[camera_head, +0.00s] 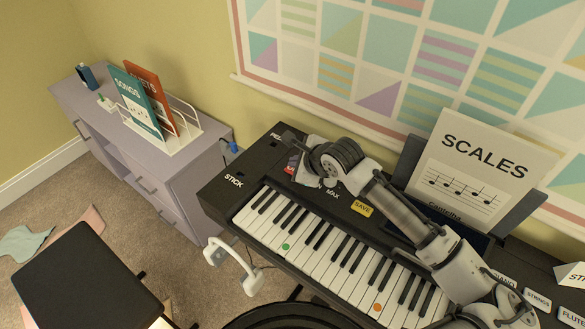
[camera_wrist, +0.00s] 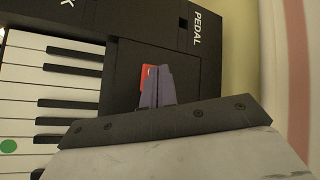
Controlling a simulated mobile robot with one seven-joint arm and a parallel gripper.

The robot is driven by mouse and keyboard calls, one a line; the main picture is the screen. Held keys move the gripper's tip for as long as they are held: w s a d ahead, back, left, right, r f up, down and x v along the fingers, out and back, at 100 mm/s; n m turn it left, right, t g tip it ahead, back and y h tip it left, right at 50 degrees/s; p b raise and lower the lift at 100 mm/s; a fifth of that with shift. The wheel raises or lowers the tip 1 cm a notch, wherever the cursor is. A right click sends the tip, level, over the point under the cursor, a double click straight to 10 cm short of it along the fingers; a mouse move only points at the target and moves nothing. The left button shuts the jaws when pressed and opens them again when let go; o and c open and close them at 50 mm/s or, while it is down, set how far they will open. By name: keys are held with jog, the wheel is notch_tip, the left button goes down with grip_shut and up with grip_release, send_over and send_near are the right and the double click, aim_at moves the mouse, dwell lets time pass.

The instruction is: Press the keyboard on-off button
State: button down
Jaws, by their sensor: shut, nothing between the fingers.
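The black keyboard (camera_head: 262,160) stands along the wall, with its white and black keys toward the front. A small red patch, seemingly the on-off button (camera_wrist: 146,76), shows on its top panel; it also shows in the head view (camera_head: 292,161). My gripper (camera_wrist: 158,72) is shut and empty. Its grey-purple fingers are over the panel and cover part of the red patch in the wrist view. I cannot tell whether the fingertips touch it. In the head view my arm reaches over the keyboard from the lower right.
A yellow SAVE label (camera_head: 361,208) and a SCALES music sheet (camera_head: 480,165) on a stand are near my arm. A PEDAL label (camera_wrist: 196,28) marks the keyboard's end. A grey cabinet (camera_head: 190,190) with books stands to the left. A black bench (camera_head: 85,280) is in front.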

jog(key=shift+f, duration=0.1)
dwell(0.4)
jog(key=shift+f, duration=0.35)
jog(key=shift+r, duration=0.1)
jog(key=shift+r+p, duration=0.3)
jog(key=shift+r, duration=0.1)
notch_tip(320, 180, up, 6)
jog(key=p, duration=0.5)
dwell(0.4)
